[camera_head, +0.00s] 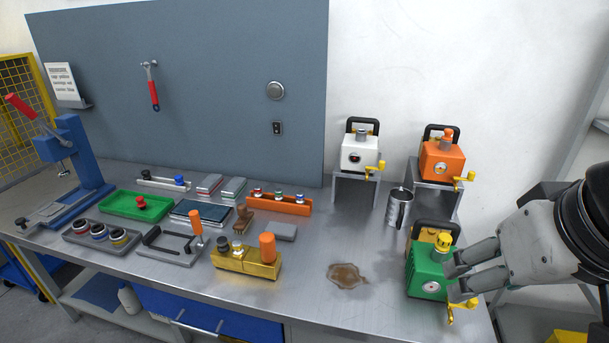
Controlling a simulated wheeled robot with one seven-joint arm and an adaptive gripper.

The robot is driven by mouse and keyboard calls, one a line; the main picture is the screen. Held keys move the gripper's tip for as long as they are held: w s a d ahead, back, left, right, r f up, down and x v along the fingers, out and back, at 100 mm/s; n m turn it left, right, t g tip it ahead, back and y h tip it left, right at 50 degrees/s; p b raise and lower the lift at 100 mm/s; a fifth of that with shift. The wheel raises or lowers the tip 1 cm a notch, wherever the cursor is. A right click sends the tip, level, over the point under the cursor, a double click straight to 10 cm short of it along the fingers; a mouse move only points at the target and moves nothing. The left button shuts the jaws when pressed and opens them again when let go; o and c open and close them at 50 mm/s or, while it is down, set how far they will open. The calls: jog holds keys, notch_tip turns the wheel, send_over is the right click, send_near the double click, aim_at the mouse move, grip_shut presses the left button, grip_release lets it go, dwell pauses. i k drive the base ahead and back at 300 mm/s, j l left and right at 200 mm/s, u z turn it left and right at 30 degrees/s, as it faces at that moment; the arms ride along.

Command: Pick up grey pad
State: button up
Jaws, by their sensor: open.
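The grey pad (281,231) is a small flat block lying on the metal workbench (310,310) near the middle of the head view. It sits just in front of an orange rack (279,206) and behind a gold block (245,262). My gripper (456,278) is at the right, open, with its fingers pointing left. In this view the fingers overlap the right side of a green pump-like unit (424,270). I cannot tell whether they touch it. The gripper is well to the right of the pad, and nothing covers the pad's top.
A brown puddle (347,275) lies between the pad and the green unit. A metal mug (398,208) stands behind the green unit. White (359,154) and orange (442,160) units stand on raised stands. A brown brush-like item (243,218) is left of the pad.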

aim_at(283, 231)
jog(key=i+j+z, duration=0.25)
jog(key=j, duration=0.55)
jog(key=i+j+z, duration=0.1)
jog(key=j+z, duration=0.15)
jog(key=j, duration=0.5)
jog(key=i+j+z, duration=0.1)
jog(key=j+z, duration=0.15)
jog(key=j, duration=0.6)
